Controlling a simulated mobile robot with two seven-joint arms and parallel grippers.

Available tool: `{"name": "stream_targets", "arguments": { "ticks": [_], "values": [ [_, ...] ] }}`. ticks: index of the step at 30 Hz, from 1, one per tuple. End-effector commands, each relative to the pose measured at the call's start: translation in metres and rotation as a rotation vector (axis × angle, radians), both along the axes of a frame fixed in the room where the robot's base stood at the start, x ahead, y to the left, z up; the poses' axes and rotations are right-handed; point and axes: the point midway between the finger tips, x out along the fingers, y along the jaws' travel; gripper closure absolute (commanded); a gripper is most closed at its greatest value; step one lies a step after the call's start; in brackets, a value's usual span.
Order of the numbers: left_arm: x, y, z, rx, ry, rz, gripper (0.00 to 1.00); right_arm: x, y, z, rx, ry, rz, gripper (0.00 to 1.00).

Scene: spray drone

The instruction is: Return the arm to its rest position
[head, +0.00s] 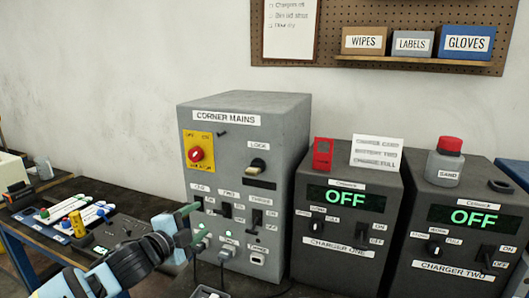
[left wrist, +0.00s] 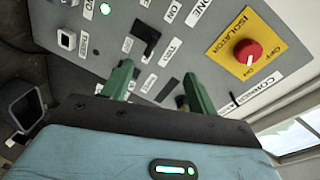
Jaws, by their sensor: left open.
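My left gripper (head: 190,224) is in front of the lower left part of the grey corner mains box (head: 285,150). Its green fingertips are apart with nothing between them. In the left wrist view the open fingers (left wrist: 160,92) point at the panel's switches, and I cannot tell whether they touch it. The red isolator knob on its yellow plate (head: 197,154) shows on the panel, and also in the left wrist view (left wrist: 247,53). My right gripper is in neither view.
Charger one (head: 350,262) and charger two (head: 465,280) stand right of the box, both displays reading OFF. A red block (head: 323,153), a white card (head: 377,153) and a sand container (head: 446,162) sit on top. A tray of tools (head: 60,222) lies at left.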

Motion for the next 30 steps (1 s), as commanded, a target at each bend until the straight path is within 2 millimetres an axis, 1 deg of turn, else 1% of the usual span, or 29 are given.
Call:
{"name": "stream_targets", "arguments": {
  "ticks": [1,2,3,5,6,8,9,14,15,17,18,20,21,23,24,26,27,29,30],
  "values": [
    [-0.012,-0.011,-0.025,-0.052,0.048,-0.008,0.41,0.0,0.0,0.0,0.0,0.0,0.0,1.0],
    [-0.018,-0.016,-0.037,-0.083,0.072,-0.011,0.41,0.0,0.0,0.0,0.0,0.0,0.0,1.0],
    [-0.027,-0.021,-0.053,-0.122,0.106,-0.011,0.41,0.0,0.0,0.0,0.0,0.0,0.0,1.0],
    [-0.04,-0.029,-0.076,-0.18,0.155,-0.007,0.41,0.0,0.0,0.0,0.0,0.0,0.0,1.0],
    [-0.05,-0.033,-0.09,-0.22,0.188,-0.003,0.41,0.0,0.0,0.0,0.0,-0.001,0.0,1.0],
    [-0.064,-0.039,-0.112,-0.28,0.238,0.008,0.41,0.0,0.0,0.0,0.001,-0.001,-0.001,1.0],
    [-0.075,-0.041,-0.126,-0.317,0.271,0.018,0.41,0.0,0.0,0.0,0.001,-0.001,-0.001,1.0],
    [-0.119,-0.047,-0.179,-0.471,0.401,0.077,0.41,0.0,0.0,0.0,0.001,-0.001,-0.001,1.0],
    [-0.131,-0.047,-0.192,-0.51,0.434,0.097,0.41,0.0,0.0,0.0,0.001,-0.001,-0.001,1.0],
    [-0.149,-0.046,-0.211,-0.563,0.481,0.131,0.41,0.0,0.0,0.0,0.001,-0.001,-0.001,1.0],
    [-0.162,-0.045,-0.223,-0.599,0.513,0.156,0.41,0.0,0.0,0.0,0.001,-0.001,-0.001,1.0],
    [-0.182,-0.042,-0.241,-0.652,0.558,0.196,0.41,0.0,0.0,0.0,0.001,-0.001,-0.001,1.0],
    [-0.196,-0.04,-0.253,-0.684,0.589,0.226,0.41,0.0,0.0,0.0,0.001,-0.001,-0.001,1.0],
    [-0.218,-0.035,-0.27,-0.732,0.632,0.275,0.41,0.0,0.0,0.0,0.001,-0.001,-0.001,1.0],
    [-0.233,-0.032,-0.281,-0.762,0.661,0.309,0.41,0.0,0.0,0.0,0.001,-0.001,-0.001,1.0],
    [-0.256,-0.026,-0.297,-0.806,0.703,0.364,0.41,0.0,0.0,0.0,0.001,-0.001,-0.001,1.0],
    [-0.273,-0.021,-0.307,-0.834,0.731,0.403,0.41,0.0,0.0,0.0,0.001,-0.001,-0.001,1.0],
    [-0.298,-0.013,-0.322,-0.869,0.768,0.465,0.41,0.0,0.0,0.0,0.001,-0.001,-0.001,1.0],
    [-0.314,-0.008,-0.33,-0.891,0.79,0.505,0.41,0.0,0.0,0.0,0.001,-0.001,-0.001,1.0]
  ]
}}
